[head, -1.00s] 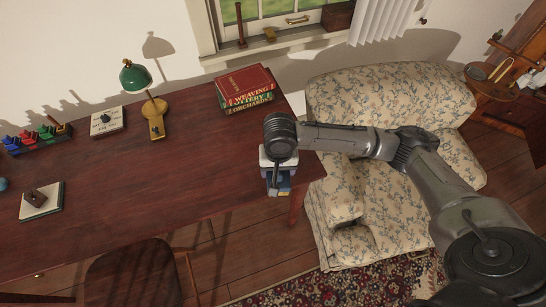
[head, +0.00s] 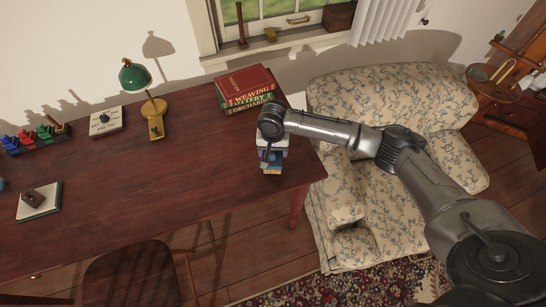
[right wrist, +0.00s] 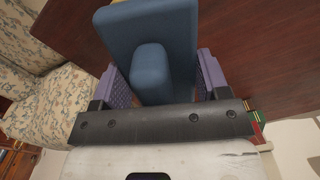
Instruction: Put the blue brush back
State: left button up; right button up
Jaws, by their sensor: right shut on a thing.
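The blue brush (right wrist: 178,40) fills the upper middle of the right wrist view, a blue block with a raised rounded grip. My right gripper (right wrist: 160,82) is shut on it, with a purple pad on each side. In the head view, my right gripper (head: 271,163) is over the right end of the desk, in front of the books, and part of the blue brush (head: 272,168) shows below it. I cannot tell how high it is held above the desk. My left gripper is not in view.
The dark red desk (head: 180,185) is mostly clear in the middle. A rack of coloured items (head: 38,140) stands far left. A floral armchair (head: 395,100) is at right.

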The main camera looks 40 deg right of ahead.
jog(key=shift+f+b, duration=0.45)
jog(key=shift+f, duration=1.55)
jog(key=shift+f, duration=0.1)
jog(key=o, duration=0.8)
jog(key=shift+c, duration=0.2)
jog(key=o, duration=0.4)
jog(key=shift+c, duration=0.2)
notch_tip(320, 180, up, 11)
jog(key=shift+f+p, duration=0.15)
jog(key=shift+p, duration=0.85)
jog(key=shift+r, duration=0.75)
